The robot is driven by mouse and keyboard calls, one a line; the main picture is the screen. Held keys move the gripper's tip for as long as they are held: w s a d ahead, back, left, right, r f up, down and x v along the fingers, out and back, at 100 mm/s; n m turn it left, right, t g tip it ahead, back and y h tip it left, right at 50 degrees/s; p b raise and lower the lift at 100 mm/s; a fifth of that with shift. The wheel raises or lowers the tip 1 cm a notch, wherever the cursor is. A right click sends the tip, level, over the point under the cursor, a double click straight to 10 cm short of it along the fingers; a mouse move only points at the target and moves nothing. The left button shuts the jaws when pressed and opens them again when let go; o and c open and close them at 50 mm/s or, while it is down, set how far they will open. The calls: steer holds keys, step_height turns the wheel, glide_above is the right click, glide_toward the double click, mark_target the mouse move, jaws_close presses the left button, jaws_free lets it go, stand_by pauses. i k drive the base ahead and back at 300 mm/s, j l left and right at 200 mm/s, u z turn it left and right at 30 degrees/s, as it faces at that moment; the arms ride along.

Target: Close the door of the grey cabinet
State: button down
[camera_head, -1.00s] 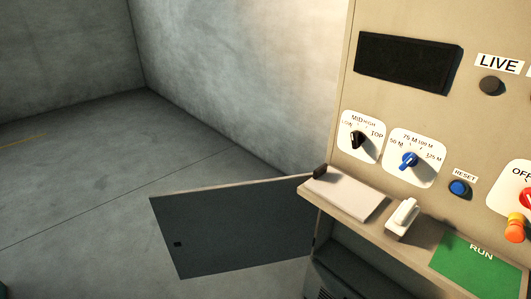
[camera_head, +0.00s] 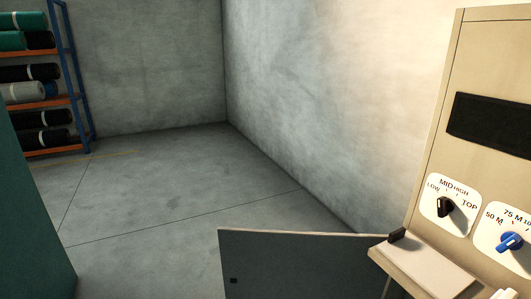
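The cabinet door (camera_head: 305,262) is a dark grey panel at the bottom middle of the head view. It stands swung open to the left, out from under the beige control panel (camera_head: 443,110). A small black spot (camera_head: 234,281) shows near its free left edge. Its hinge side is at the right, below the shelf, and its lower part is cut off by the frame. The cabinet's inside is not visible now. My gripper is not in view.
The panel's shelf (camera_head: 425,272) juts out above the hinge side. A rack (camera_head: 72,75) with rolls stands at the far left, and a teal surface (camera_head: 35,200) fills the left edge. The concrete floor (camera_head: 150,205) between them is clear.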

mark_target(257, 263)
steer(key=u, duration=0.7)
steer(key=i+j+u, duration=0.35)
steer(key=i+u, duration=0.35)
steer(key=i+z, duration=0.2)
steer(key=i, duration=1.6)
steer(key=i+l+z, duration=0.1)
steer(key=i+z, duration=0.2)
steer(key=i, duration=0.3)
steer(key=i+z, duration=0.3)
steer(key=i, duration=0.3)
steer(key=i+j+z, duration=0.3)
steer(key=i, duration=0.25)
steer(key=i+z, duration=0.35)
steer(key=i+j+z, duration=0.1)
steer(key=i+z, duration=0.25)
steer(key=i+j+z, duration=0.15)
steer(key=i+z, duration=0.2)
steer(key=z, duration=3)
steer(key=k+j+u, duration=0.1)
steer(key=k, duration=0.15)
